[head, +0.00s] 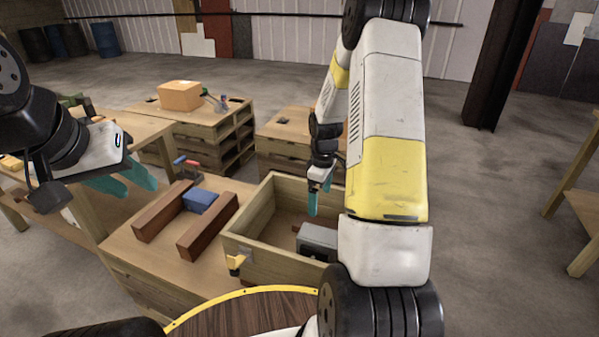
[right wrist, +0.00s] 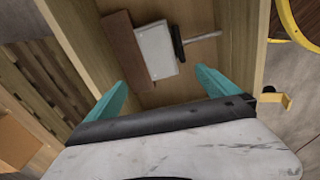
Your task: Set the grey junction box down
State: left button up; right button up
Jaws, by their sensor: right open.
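The grey junction box (head: 317,238) lies inside an open wooden bin (head: 246,244), towards its right side and partly hidden by my right arm. In the right wrist view the grey junction box (right wrist: 156,48) lies on the bin floor beside a brown bar, with a dark piece and a thin grey rod at its side. My right gripper (head: 318,195) hangs over the bin with its teal fingers apart (right wrist: 163,85); the box is beyond them and nothing is between them. My left gripper (head: 132,180) is at the left, its teal fingers apart and empty.
Left of the bin, two brown bars (head: 207,227) flank a blue block (head: 200,200) on the wooden table top. An orange box (head: 180,95) stands on a pallet bench behind. A yellow bracket (head: 236,264) sticks out from the bin's front.

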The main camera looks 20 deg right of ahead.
jog(key=s+a+r+m+t, duration=0.2)
jog(key=s+a+r, duration=0.15)
jog(key=r, duration=0.65)
jog(key=s+a+r+m+t, duration=0.1)
jog(key=s+a+r+m, duration=0.2)
jog(key=r, duration=0.7)
jog(key=s+a+r+m+t+y, duration=0.1)
jog(key=s+a+r+m, duration=0.1)
jog(key=s+r, duration=0.3)
jog(key=s+a+r+m+t+y, duration=0.1)
jog(key=s+a+r+m, duration=0.1)
jog(key=s, duration=0.9)
notch_tip(320, 180, up, 3)
jog(key=shift+s+a+f+t, duration=0.2)
jog(key=shift+a+t, duration=0.2)
jog(key=shift+a, duration=0.35)
